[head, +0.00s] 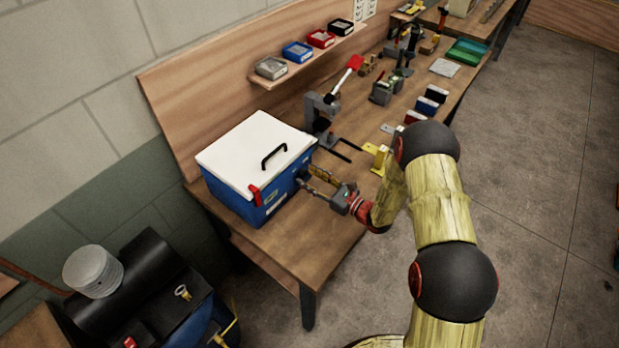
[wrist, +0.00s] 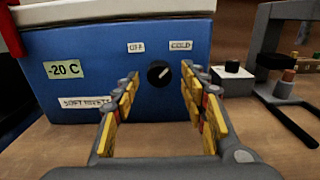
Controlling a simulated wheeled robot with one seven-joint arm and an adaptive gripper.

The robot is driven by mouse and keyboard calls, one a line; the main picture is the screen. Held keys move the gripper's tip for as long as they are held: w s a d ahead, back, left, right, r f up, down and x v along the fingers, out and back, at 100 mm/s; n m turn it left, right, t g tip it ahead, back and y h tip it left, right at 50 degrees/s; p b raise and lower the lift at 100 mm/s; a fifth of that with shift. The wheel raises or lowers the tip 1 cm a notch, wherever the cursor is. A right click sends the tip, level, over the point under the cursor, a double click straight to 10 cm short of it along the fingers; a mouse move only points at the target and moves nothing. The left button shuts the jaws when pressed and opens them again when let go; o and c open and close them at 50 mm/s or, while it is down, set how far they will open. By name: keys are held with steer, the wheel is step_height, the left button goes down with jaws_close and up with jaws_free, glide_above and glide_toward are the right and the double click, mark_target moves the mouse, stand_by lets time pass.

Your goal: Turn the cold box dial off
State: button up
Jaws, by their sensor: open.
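The cold box (head: 243,187) is blue with a white lid, a black handle and a red latch, and stands on the wooden workbench. Its lid is closed. In the wrist view the blue front (wrist: 100,65) carries a black round dial (wrist: 158,73) with a pale pointer mark. An OFF label (wrist: 136,47) is above left of the dial and a COLD label (wrist: 181,45) above right. The pointer appears tilted up toward COLD. My gripper (head: 306,181) is open and empty in front of the box; its yellow-padded fingers (wrist: 162,92) frame the dial, apart from it.
A grey arbor press (head: 322,120) stands right of the box; its dark base legs reach along the bench. A small white-topped block (wrist: 232,78) sits right of my fingers. Yellow brackets (head: 377,158) lie further right. The bench front edge is near my wrist.

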steer(key=shift+a, duration=0.1)
steer(key=shift+c, duration=0.8)
jaws_close()
